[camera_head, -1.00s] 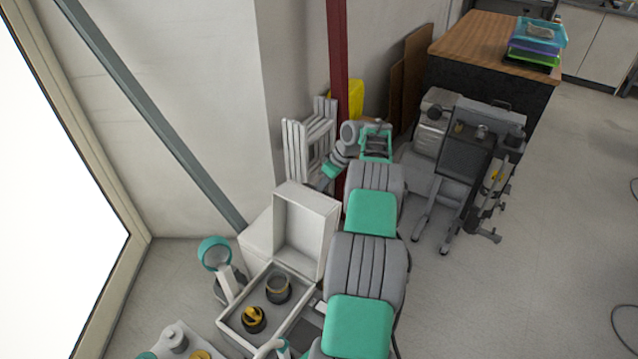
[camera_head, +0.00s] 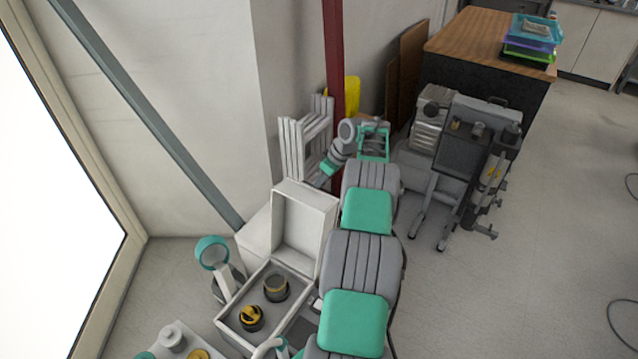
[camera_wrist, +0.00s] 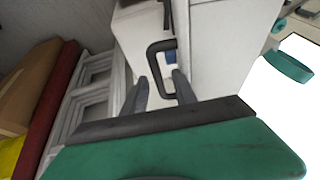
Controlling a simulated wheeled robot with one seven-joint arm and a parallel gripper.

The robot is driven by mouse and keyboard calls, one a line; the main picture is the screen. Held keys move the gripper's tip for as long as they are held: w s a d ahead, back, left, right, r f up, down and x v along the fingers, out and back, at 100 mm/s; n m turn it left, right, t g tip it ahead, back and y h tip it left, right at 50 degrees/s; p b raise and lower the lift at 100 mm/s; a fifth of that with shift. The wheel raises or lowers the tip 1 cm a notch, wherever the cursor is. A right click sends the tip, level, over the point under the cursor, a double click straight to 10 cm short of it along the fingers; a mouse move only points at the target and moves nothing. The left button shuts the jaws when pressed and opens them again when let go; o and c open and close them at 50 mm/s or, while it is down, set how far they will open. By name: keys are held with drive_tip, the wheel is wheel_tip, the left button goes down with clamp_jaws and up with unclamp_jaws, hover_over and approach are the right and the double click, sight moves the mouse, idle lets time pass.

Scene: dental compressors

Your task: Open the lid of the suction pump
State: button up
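The suction pump seems to be the white box (camera_head: 228,333) at bottom centre of the head view, holding dark round parts with yellow. Its white lid (camera_head: 306,225) stands up at the back, hollow side toward the camera, so it is open. In the wrist view a dark loop handle (camera_wrist: 152,60) sits against white panels. My gripper (camera_wrist: 160,82) has its two grey fingers apart, on either side of the handle's lower part; contact cannot be told. In the head view my arm reaches over behind the lid, and the fingertips are mostly hidden there.
White slatted frames (camera_head: 305,140) and a red post (camera_head: 334,60) stand close behind the lid. A grey wheeled unit (camera_head: 470,150) is to the right. A teal-ringed part (camera_head: 212,252) stands left of the box.

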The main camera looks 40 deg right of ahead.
drive_tip(key=v, duration=0.7)
drive_tip(key=shift+s+r+p, duration=0.15)
drive_tip(key=shift+r+p, duration=0.2)
drive_tip(key=shift+p, duration=0.05)
